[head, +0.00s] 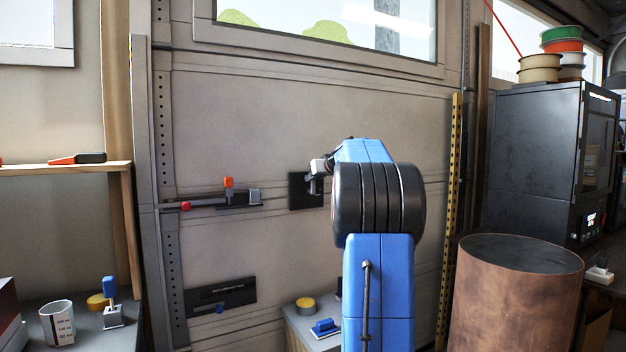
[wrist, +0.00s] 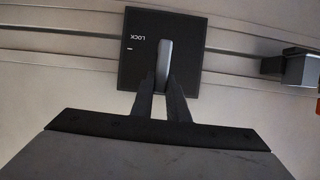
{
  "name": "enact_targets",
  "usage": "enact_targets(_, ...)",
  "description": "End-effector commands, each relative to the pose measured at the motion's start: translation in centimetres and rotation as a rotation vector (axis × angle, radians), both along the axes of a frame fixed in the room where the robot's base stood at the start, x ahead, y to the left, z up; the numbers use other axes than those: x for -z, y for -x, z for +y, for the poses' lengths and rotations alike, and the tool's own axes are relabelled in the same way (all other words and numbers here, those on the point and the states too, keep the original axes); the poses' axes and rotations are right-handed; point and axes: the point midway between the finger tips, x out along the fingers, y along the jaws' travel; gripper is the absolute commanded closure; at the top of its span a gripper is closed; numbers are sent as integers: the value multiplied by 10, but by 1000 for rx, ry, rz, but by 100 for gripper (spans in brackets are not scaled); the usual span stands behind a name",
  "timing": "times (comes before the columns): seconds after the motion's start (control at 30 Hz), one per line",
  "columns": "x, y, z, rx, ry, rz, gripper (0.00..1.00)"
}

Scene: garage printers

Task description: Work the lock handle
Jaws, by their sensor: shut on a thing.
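The lock handle is a grey lever (wrist: 163,62) on a black square plate marked LOCK (wrist: 188,80) on the garage door. In the wrist view the lever lies along the plate's middle, and my gripper (wrist: 163,84) is shut on its near end. In the head view the plate (head: 300,192) shows just left of my blue arm. My gripper (head: 316,184) is at its right side there, and my arm hides much of the contact.
A sliding bolt (head: 210,200) with red and orange knobs is left of the plate. A black slotted plate (head: 220,297) is lower on the door. A copper-brown drum (head: 513,300) and a dark printer (head: 548,165) stand at the right. A cluttered bench is at lower left.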

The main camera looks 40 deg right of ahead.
Motion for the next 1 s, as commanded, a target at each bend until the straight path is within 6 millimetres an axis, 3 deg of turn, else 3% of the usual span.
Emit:
enact_targets(0.37,2,4,-14,1,-207,-58,100)
enact_targets(1.0,22,12,-42,2,-791,-225,100)
